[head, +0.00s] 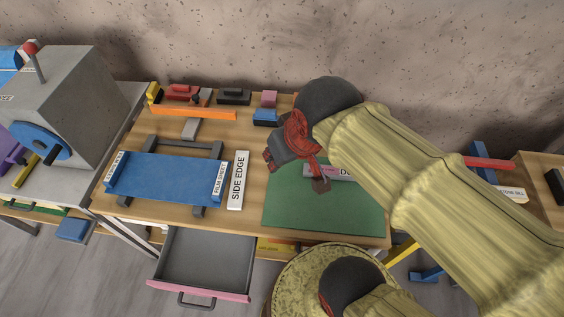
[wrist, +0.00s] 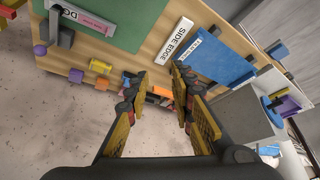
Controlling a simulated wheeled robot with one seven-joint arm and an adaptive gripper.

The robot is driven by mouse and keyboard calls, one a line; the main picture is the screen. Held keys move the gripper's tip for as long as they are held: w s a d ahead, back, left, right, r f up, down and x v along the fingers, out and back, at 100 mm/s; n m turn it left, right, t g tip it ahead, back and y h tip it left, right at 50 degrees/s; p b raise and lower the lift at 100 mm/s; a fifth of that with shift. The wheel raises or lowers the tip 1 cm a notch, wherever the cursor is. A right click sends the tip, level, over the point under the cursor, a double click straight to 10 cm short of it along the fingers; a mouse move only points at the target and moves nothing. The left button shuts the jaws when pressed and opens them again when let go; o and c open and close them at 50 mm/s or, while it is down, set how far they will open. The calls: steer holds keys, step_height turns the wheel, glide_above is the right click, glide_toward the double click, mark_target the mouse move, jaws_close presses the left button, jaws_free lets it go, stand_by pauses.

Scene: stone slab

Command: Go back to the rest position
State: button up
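My gripper (wrist: 160,80) is open and empty in the wrist view, its two yellow-and-dark fingers spread apart with the workbench beyond them. In the head view my gripper (head: 270,157) is partly hidden behind the wrist, above the back left part of the green mat (head: 315,220). My arm reaches in from the lower right.
A blue film sheet board (head: 170,178) and a white "SIDE EDGE" label (head: 238,180) lie left of the mat. A grey drawer with a pink front (head: 200,290) stands open below. Several small coloured blocks line the back. A grey machine (head: 75,105) stands at left.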

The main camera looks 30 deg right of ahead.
steer(key=shift+s+a+r+n, duration=0.1)
steer(key=shift+s+a+n, duration=0.3)
steer(key=shift+s, duration=0.55)
steer(key=shift+a, duration=0.1)
